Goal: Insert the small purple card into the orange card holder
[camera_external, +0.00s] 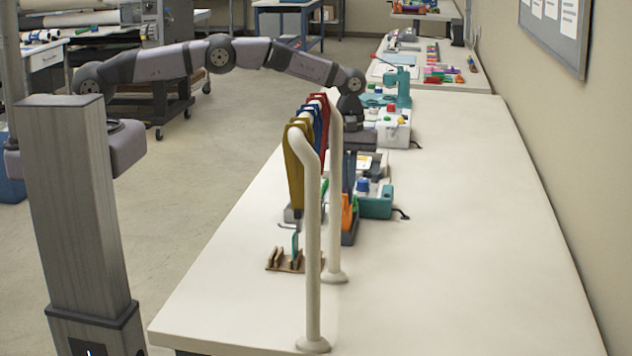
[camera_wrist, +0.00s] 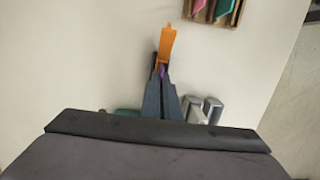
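The orange card holder (camera_external: 346,212) stands upright near a small dark box on the bench, and it also shows in the wrist view (camera_wrist: 167,46) just beyond my fingertips. My gripper (camera_wrist: 161,72) points down close to the holder, with its fingers nearly together. A small sliver of the purple card (camera_wrist: 162,71) shows between the fingertips, so the gripper looks shut on it. The fingers hide most of the card. I cannot tell whether the card touches the holder or sits inside it. In the external view my gripper (camera_external: 349,190) is just above the holder.
A wooden rack (camera_external: 290,263) with a teal card stands nearer the camera; in the wrist view the rack (camera_wrist: 238,16) also shows a pink card. A white bent rail (camera_external: 312,240) and hanging coloured tools stand close on the left. The bench's right side is clear.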

